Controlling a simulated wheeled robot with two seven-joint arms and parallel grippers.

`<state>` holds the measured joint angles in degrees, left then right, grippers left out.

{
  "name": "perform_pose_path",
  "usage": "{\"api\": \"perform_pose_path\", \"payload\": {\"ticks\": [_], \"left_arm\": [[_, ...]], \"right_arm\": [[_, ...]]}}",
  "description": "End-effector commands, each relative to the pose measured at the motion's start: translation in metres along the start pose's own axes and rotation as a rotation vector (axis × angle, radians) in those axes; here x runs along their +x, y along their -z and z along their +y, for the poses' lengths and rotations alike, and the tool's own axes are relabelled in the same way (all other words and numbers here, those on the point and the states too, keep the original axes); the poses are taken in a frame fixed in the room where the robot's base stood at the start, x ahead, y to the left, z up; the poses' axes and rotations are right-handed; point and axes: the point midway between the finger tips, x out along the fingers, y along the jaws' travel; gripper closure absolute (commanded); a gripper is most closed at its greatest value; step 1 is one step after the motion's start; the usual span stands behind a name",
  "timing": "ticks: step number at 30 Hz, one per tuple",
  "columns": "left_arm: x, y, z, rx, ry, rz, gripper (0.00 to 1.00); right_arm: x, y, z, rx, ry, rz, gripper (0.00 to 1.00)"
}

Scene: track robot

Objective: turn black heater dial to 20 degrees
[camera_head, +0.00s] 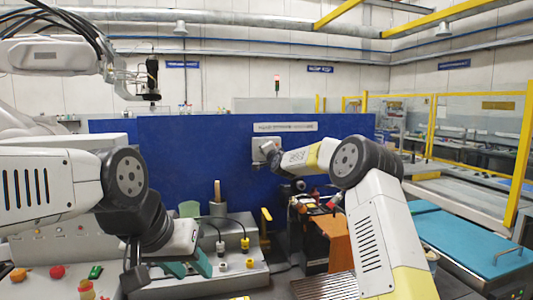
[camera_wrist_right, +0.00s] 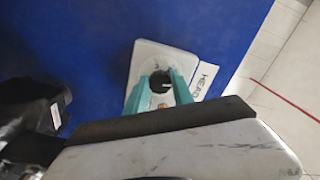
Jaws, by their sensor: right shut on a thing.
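In the right wrist view, the black heater dial (camera_wrist_right: 160,82) sits on a light grey plate (camera_wrist_right: 146,55) on the blue wall. A small white mark shows on the dial. My right gripper (camera_wrist_right: 160,92) has its teal fingers on either side of the dial and is shut on it. In the head view, the heater plate (camera_head: 259,145) is on the blue panel, and my right wrist hides the dial. My left gripper (camera_head: 188,266) hangs low over the grey workbench, its teal fingers apart with nothing visible between them.
A white label (camera_wrist_right: 205,78) is beside the plate.

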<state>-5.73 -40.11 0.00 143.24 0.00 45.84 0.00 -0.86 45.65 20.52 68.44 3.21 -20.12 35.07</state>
Motion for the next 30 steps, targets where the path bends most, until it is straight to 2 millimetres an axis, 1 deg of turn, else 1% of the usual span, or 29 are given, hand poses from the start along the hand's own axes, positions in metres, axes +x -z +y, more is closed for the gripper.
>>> {"api": "perform_pose_path", "payload": {"ticks": [30], "left_arm": [[0.0,0.0,0.0,0.0,0.0,0.0,0.61]], "right_arm": [[0.0,-0.0018,0.0028,-0.965,-0.001,-0.006,1.0]]}}
